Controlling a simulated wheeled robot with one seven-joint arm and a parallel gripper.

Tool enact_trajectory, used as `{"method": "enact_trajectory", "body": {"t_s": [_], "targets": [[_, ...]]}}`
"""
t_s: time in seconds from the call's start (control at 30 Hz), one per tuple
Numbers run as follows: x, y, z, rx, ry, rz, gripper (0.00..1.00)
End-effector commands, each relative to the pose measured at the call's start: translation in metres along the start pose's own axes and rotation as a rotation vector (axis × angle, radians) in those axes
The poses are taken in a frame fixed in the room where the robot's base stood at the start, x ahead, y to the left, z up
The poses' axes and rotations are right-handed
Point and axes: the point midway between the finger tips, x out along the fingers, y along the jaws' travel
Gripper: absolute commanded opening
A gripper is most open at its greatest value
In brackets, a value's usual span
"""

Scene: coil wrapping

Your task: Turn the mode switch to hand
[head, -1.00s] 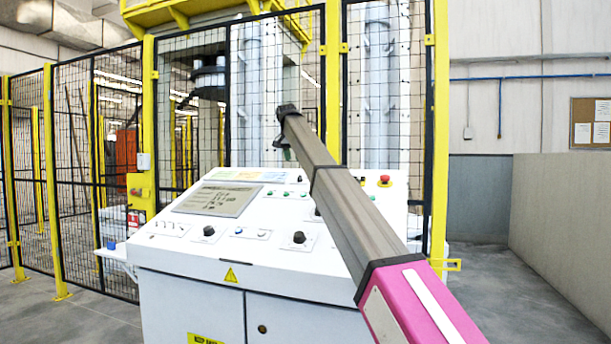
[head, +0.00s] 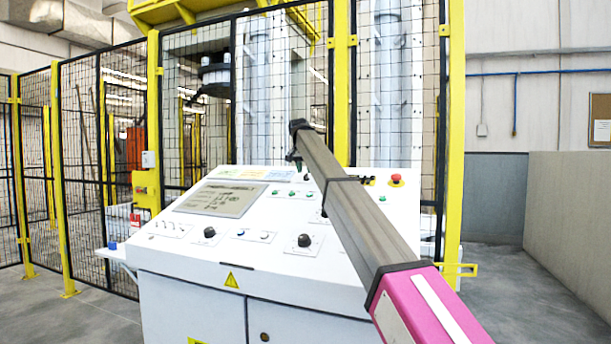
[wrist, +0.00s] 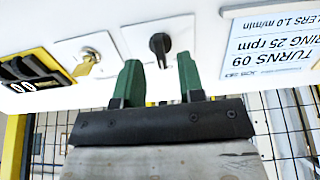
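In the wrist view, a black rotary switch (wrist: 160,45) sits on a white square plate, its handle pointing roughly along the fingers. No hand marking is readable, so I cannot confirm it is the mode switch. In the head view, my gripper (head: 293,158) is over the back part of the white console (head: 270,270); my arm covers part of the panel there.
A printed label (wrist: 275,40) is on the other side. The console also carries a screen (head: 220,198), other black knobs (head: 304,240) and a red emergency button (head: 396,179). Mesh fencing stands behind.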

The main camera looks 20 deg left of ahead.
Motion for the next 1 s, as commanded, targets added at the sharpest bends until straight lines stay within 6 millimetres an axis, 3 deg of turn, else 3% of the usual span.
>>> {"method": "enact_trajectory", "body": {"t_s": [0.2,0.47,0.5,0.6,1.0], "targets": [[0.026,0.0,0.0,0.0,-0.001,0.0,0.36],[0.028,0.0,0.0,0.0,0.0,0.0,0.36],[0.028,0.0,0.0,0.0,0.0,0.0,0.33],[0.028,0.0,0.0,0.0,0.0,0.0,0.0],[0.027,0.0,0.0,-0.035,0.0,0.0,0.0]]}}
